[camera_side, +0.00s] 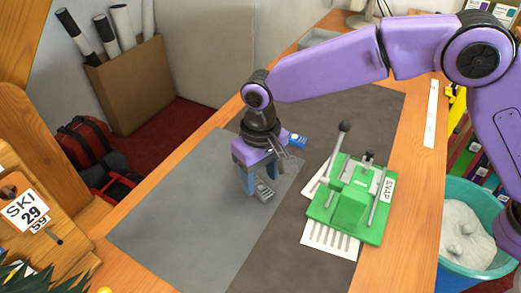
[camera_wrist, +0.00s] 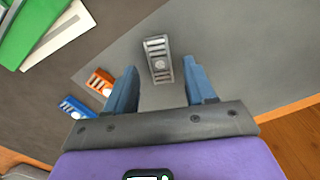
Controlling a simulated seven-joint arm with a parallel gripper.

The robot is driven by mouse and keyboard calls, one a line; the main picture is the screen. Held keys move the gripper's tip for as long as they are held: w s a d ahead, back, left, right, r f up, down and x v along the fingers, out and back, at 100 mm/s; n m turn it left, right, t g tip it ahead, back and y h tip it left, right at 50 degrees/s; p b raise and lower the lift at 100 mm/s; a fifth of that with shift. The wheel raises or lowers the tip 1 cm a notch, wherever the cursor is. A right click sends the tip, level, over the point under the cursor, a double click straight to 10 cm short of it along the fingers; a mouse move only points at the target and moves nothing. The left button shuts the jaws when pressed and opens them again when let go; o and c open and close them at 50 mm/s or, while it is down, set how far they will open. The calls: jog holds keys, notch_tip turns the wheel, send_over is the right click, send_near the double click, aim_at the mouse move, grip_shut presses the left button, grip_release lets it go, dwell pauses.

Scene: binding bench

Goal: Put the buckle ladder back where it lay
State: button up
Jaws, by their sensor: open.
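A grey buckle ladder (camera_wrist: 157,58), a slotted piece with a round pale spot, lies on the light grey mat (camera_side: 180,215). In the side view the buckle ladder (camera_side: 264,191) shows just under my gripper (camera_side: 259,184). My gripper's blue fingers are open, and in the wrist view the gripper (camera_wrist: 159,66) has one finger on each side of the piece, with gaps between. The blue piece (camera_side: 299,140) also shows behind my gripper in the side view.
A green press (camera_side: 340,212) with a lever and a SWAP label stands on the dark mat (camera_side: 285,240), over a white slotted sheet (camera_side: 330,240). A white strip (camera_side: 431,113) lies at the right edge of the bench. The light mat's front is clear.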

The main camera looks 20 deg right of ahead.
aim_at(262, 188)
notch_tip(262, 188, up, 10)
jog(key=shift+r, duration=0.2)
dwell(0.6)
jog(key=s+d+n, duration=0.1)
jog(key=s+d, duration=0.2)
jog(key=d, duration=0.1)
jog(key=s+d+r+n, duration=0.1)
jog(key=s+d+n, duration=0.1)
jog(key=d, duration=0.3)
jog(key=s+d+r+n, duration=0.1)
jog(key=s+d, duration=0.3)
jog(key=d, duration=0.1)
jog(key=shift+s+d+r+h, duration=0.1)
jog(key=shift+s+r+h, duration=0.05)
jog(key=shift+r+h, duration=0.15)
jog(key=s+d+f+n, duration=0.2)
jog(key=s+d, duration=0.5)
jog(key=d, duration=0.4)
jog(key=s+d+f+n+y, duration=0.1)
jog(key=s+d+f+n, duration=0.1)
jog(key=s+d+f, duration=0.2)
jog(key=s+d, duration=0.3)
jog(key=d, duration=0.4)
jog(key=shift+s+d+f, duration=0.15)
jog(key=shift+s, duration=0.1)
